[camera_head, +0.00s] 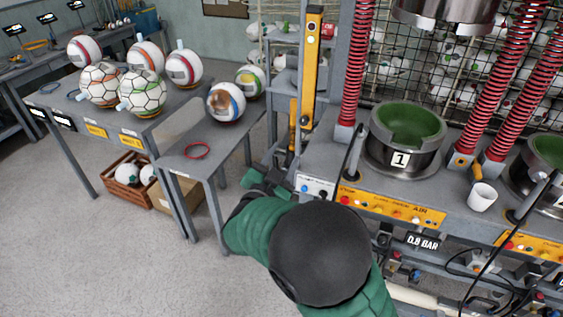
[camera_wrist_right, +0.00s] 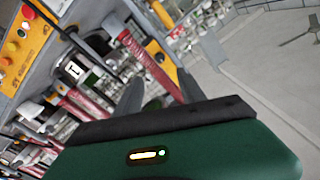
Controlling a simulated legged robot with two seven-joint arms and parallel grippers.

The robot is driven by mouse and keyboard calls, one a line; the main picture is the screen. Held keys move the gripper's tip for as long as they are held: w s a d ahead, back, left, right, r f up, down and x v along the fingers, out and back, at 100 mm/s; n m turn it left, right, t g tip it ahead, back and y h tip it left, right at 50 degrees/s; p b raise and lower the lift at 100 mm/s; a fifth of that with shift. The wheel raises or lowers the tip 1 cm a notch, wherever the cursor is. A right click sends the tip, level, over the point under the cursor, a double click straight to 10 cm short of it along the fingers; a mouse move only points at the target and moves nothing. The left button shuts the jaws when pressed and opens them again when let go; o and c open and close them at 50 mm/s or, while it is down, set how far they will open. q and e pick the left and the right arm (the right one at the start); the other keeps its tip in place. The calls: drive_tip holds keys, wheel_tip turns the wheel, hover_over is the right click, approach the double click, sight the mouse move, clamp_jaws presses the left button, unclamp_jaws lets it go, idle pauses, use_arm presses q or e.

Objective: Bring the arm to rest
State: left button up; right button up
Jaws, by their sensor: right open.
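My right arm, green with a black round joint, reaches in from the bottom of the head view. Its right gripper (camera_head: 267,181) is over the gap between the small grey table and the press bench, near the left end of the orange control panel. The right wrist view shows its two dark fingers (camera_wrist_right: 158,80) apart with nothing between them. The arm hides part of the floor and the bench front. My left gripper does not show.
The press bench (camera_head: 322,160) carries a green-lined cup marked 1 (camera_head: 403,138) and a white cup (camera_head: 482,197). A crate (camera_head: 124,184) sits below. Floor at lower left is clear.

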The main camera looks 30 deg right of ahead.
drive_tip(key=shift+s+a, duration=0.3)
